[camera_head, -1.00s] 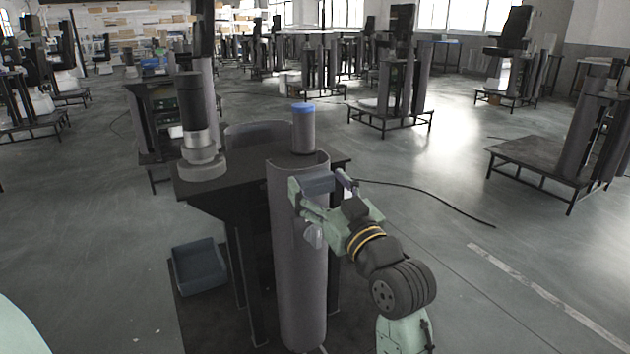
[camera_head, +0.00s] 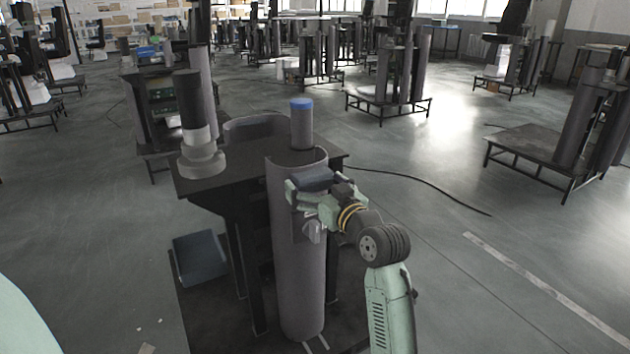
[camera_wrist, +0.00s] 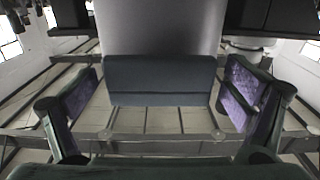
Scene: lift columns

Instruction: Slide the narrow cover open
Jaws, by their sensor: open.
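The narrow cover (camera_head: 298,260) is a tall grey curved panel standing upright at the front of the black table in the head view. Its smooth grey face (camera_wrist: 165,25) fills the top middle of the wrist view. A dark blue-grey block like a handle (camera_wrist: 160,80) sits in front of that face. My gripper (camera_head: 312,190) is at the upper part of the cover. In the wrist view my gripper (camera_wrist: 160,95) is open, with one purple-padded finger on each side of the block. Gaps show between the block and both fingers, so it is not gripped.
The black table (camera_head: 235,175) carries a grey cylinder with a dark top (camera_head: 195,125) and a blue-capped column (camera_head: 301,125). A wider curved cover (camera_head: 255,128) stands behind.

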